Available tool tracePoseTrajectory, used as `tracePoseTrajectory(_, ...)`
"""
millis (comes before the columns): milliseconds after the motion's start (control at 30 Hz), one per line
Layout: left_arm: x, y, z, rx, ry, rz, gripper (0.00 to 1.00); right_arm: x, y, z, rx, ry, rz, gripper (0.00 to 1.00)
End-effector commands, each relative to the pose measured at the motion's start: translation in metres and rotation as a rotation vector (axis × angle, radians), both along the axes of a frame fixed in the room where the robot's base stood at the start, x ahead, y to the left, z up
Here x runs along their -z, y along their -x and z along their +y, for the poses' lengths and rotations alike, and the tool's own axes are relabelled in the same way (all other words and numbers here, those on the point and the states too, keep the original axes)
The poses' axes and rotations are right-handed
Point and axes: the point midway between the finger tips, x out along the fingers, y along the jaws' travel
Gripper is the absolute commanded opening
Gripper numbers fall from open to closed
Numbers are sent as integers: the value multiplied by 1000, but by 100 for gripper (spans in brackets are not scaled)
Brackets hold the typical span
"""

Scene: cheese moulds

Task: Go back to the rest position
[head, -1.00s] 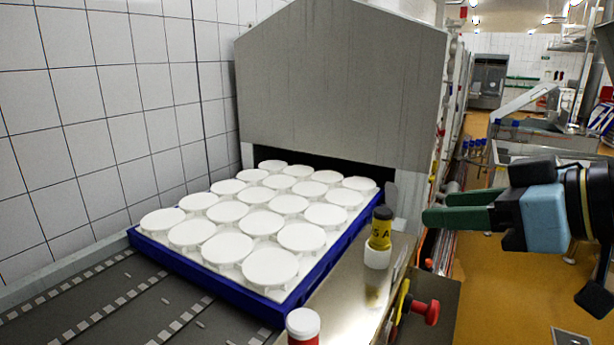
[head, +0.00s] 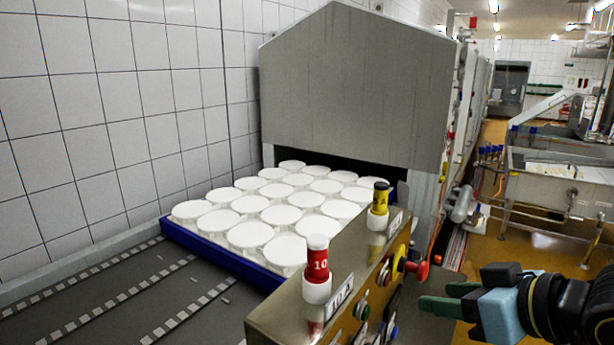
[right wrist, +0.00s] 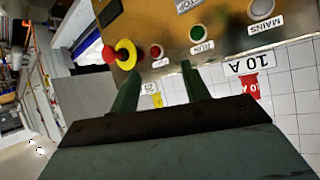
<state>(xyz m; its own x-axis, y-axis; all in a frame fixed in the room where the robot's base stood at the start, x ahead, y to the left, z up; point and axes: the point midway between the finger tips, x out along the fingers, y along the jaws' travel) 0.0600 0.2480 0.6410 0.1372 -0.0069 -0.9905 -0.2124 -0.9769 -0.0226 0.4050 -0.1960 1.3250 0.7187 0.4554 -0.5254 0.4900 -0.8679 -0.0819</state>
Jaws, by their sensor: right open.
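My right gripper (head: 442,298) is in the lower right of the head view, with its green fingers pointing left towards the control box. In the right wrist view the two fingers (right wrist: 158,74) stand apart with nothing between them. My left gripper is not in view. The control box (right wrist: 180,25) fills the top of the right wrist view, beyond the fingertips. Its red stop knob on a yellow base (right wrist: 122,54) and a green button (right wrist: 198,32) show there. I cannot tell whether the fingers touch the box, but a gap seems to show.
A blue tray (head: 218,258) of white round moulds (head: 250,234) sits on the grey conveyor (head: 120,300) before a grey machine hood (head: 355,90). A red-labelled cylinder (head: 317,264) and a yellow one (head: 380,200) stand on the box. Open floor (head: 540,250) lies right.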

Motion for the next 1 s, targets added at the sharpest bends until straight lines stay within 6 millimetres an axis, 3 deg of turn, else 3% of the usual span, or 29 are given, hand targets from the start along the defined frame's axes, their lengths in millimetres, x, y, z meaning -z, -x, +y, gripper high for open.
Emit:
tracePoseTrajectory(33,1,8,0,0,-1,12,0,28,4,1,22,3,49,46)
tracePoseTrajectory(200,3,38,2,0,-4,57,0,119,30,-2,118,58,197,46)
tracePoseTrajectory(400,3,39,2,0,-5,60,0,207,87,-10,220,160,377,46)
tracePoseTrajectory(600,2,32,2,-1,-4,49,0,257,142,-18,278,253,516,46)
tracePoseTrajectory(800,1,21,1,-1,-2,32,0,289,196,-23,316,339,638,46)
tracePoseTrajectory(1000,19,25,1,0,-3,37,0,356,183,-23,311,350,655,46)
